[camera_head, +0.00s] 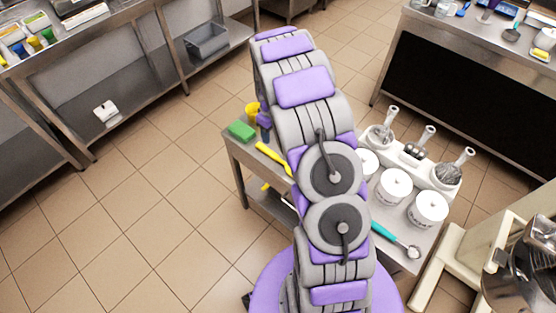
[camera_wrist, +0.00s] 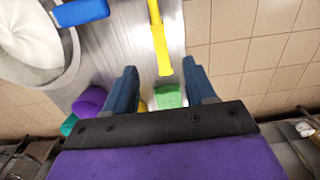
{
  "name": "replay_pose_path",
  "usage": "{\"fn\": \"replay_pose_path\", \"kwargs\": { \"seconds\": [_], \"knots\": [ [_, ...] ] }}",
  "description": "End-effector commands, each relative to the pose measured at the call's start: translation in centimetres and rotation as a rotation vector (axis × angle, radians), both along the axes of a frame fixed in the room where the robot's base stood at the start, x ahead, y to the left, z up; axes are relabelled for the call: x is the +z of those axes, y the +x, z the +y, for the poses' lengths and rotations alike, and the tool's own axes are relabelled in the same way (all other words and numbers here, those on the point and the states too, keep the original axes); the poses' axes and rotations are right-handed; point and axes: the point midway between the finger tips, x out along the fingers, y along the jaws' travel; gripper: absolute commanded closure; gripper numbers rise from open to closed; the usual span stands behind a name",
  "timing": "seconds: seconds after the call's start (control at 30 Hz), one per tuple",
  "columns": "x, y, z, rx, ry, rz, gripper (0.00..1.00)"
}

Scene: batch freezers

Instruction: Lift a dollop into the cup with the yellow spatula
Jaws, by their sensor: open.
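The yellow spatula (camera_wrist: 157,30) lies on the steel table in the wrist view, its near end between and slightly ahead of my fingertips. My gripper (camera_wrist: 163,75) is open and empty, a finger to either side of the spatula's line; I cannot tell its height above it. In the head view the yellow spatula (camera_head: 270,155) shows left of my arm, partly hidden by it. White tubs (camera_head: 395,184) stand on the table right of my arm. A large round vessel with white contents (camera_wrist: 30,35) is at the wrist view's upper left; which one is the cup is unclear.
A green sponge (camera_head: 241,131) lies at the table's left corner, beyond the spatula's end. A teal-handled scoop (camera_head: 392,236) lies near the front edge. A white holder (camera_head: 414,156) with metal utensils stands behind the tubs. Tiled floor (camera_head: 140,200) left of the table is clear.

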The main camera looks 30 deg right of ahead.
Motion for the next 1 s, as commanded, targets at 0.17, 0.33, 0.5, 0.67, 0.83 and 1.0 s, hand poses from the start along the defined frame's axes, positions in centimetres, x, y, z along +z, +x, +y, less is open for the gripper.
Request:
{"fn": "replay_pose_path", "kwargs": {
  "seconds": [0.17,0.33,0.5,0.67,0.83,1.0],
  "knots": [
    [-3.8,0.0,0.0,-0.001,-0.001,0.001,0.45],
    [-6.6,-0.1,0.0,-0.001,0.001,0.003,0.45],
    [-7.5,0.0,-0.1,-0.001,-0.001,-0.003,0.45],
    [-9.2,-0.1,-0.2,0.0,-0.002,-0.001,0.45],
    [-11.8,-0.2,-0.2,-0.001,0.001,0.004,0.45],
    [-12.4,-0.1,-0.2,-0.001,0.0,0.0,0.45]
  ]
}}
